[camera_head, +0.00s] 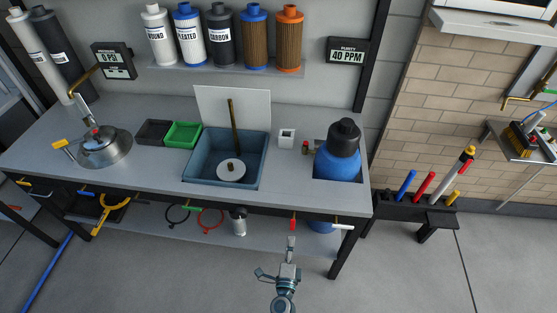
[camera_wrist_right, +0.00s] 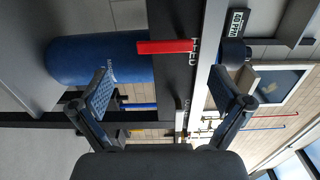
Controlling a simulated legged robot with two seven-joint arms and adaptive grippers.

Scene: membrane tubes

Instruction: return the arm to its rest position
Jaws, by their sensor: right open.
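My right gripper (camera_head: 279,258) is low in front of the workbench (camera_head: 310,203), near the bottom middle of the head view. Its arm comes in from the bottom edge. It is open and empty, clear of the bench front. In the right wrist view the two fingers of the right gripper (camera_wrist_right: 160,80) stand wide apart with nothing between them. Beyond them are a red handle (camera_wrist_right: 165,46) and a blue tank (camera_wrist_right: 95,58), both apart from the fingers as far as I can tell. My left gripper is in neither view.
The bench holds a blue basin (camera_head: 262,178), a green tray (camera_head: 183,134), a steel dome-shaped vessel (camera_head: 108,150) and a blue tank with a black top (camera_head: 338,164). A black rack (camera_head: 410,208) with coloured tools stands at right. The floor before the bench is mostly clear.

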